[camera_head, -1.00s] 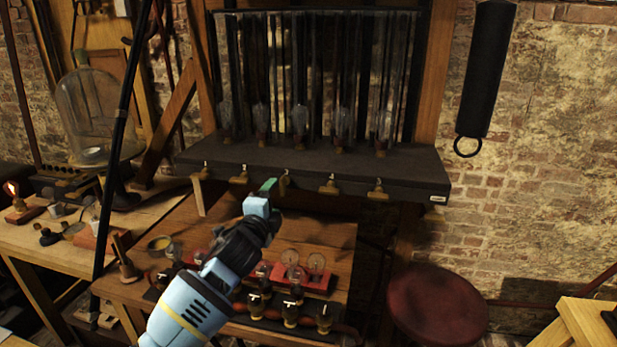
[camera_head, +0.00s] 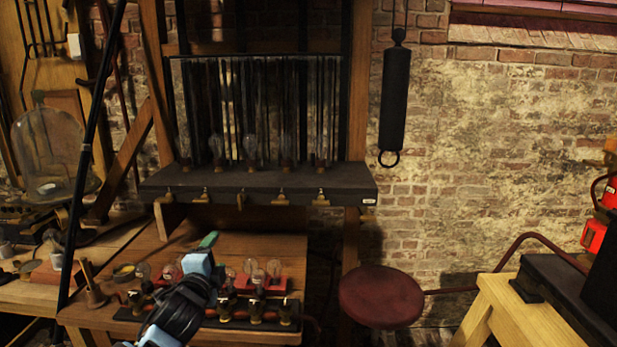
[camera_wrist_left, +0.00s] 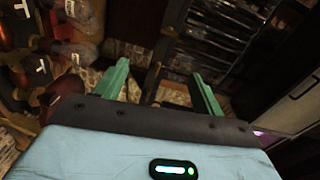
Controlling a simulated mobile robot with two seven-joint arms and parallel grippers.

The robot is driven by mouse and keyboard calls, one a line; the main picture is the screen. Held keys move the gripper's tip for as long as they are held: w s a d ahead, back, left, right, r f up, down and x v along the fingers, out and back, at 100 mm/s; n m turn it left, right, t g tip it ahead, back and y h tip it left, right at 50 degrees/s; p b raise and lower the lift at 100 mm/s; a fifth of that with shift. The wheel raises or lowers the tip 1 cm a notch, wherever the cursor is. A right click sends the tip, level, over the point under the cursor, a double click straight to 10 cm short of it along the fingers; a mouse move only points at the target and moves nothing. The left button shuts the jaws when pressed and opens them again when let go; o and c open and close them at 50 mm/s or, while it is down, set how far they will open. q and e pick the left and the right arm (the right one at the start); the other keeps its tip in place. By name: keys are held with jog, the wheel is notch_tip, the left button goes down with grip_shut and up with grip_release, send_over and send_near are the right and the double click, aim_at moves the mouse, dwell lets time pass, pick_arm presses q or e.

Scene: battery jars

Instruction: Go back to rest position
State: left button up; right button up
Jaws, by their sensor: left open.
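My left gripper (camera_head: 209,240) shows at the lower left of the head view, over the wooden workbench with bulbs and black sockets. In the left wrist view its two green fingers (camera_wrist_left: 160,70) stand wide apart with nothing between them. The pale blue gripper body fills the bottom of that view. The arm behind it runs down out of the bottom of the head view. My right gripper is not in view.
A dark shelf (camera_head: 258,184) with several glass bulbs stands behind the workbench (camera_head: 265,245). A red round stool (camera_head: 380,297) is to the right. A yellow wooden stand (camera_head: 515,312) and red equipment (camera_head: 593,236) are at the far right. A glass dome (camera_head: 48,155) stands at the left.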

pick_arm(q)
jog(key=s+d+f+n+g+h, duration=0.1)
jog(key=s+f+n+g, duration=0.15)
jog(key=s+f, duration=0.75)
jog(key=s+d+f+n+g, duration=0.15)
jog(key=s+f+n, duration=0.35)
jog(key=f, duration=0.8)
jog(key=s+f+n+g, duration=0.1)
jog(key=s+f, duration=0.3)
jog(key=s, duration=0.5)
jog(key=s+a+f+n+g, duration=0.1)
jog(key=s+f+n, duration=0.3)
jog(key=s, duration=0.6)
jog(key=s+f+n+g, duration=0.2)
jog(key=s+f+n, duration=0.1)
jog(key=s, duration=0.6)
jog(key=shift+s+a+f, duration=0.3)
jog(key=shift+a+f, duration=0.1)
jog(key=shift+f, duration=0.35)
